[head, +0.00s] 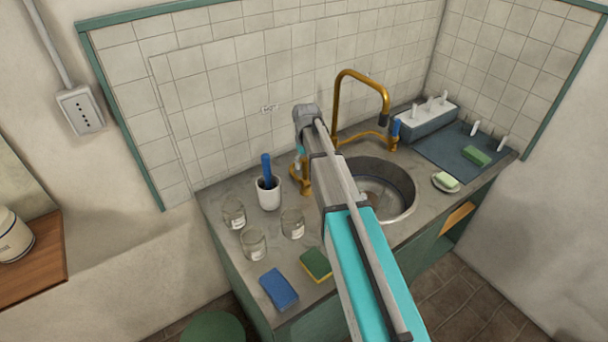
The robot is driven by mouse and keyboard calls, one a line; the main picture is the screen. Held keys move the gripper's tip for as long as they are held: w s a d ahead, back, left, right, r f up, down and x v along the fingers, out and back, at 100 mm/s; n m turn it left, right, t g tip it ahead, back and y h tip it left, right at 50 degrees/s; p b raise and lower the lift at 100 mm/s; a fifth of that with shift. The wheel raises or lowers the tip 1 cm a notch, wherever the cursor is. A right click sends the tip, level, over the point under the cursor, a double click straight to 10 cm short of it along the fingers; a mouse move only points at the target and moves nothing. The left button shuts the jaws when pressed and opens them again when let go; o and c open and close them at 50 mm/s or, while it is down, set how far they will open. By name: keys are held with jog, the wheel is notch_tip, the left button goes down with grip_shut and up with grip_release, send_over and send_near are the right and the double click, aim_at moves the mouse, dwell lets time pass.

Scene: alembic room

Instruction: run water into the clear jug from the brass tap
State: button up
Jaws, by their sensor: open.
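The brass tap (337,100) rises behind the sink in a tall arch, and its spout hangs over the basin's back right. A blue handle (395,130) stands at its right end. More brass fitting (306,188) shows to the left, partly covered by my arm. The round metal sink (408,190) is partly hidden by my arm. A pale shape shows inside it, but I cannot tell whether it is the clear jug. No water stream is visible. My arm reaches across to the tap's left side; its wrist hides my gripper's fingers.
Clear jars (253,245) and a white cup (269,196) holding a blue-handled item stand left on the counter (222,262). A blue sponge (279,289) and a green-yellow sponge (316,265) lie in front. A soap dish (446,182) and dark draining mat (435,150) are right.

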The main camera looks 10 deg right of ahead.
aim_at(306, 178)
jog(key=shift+f+b, duration=1.3)
jog(key=shift+f, duration=0.25)
jog(key=shift+c, duration=0.2)
grip_shut()
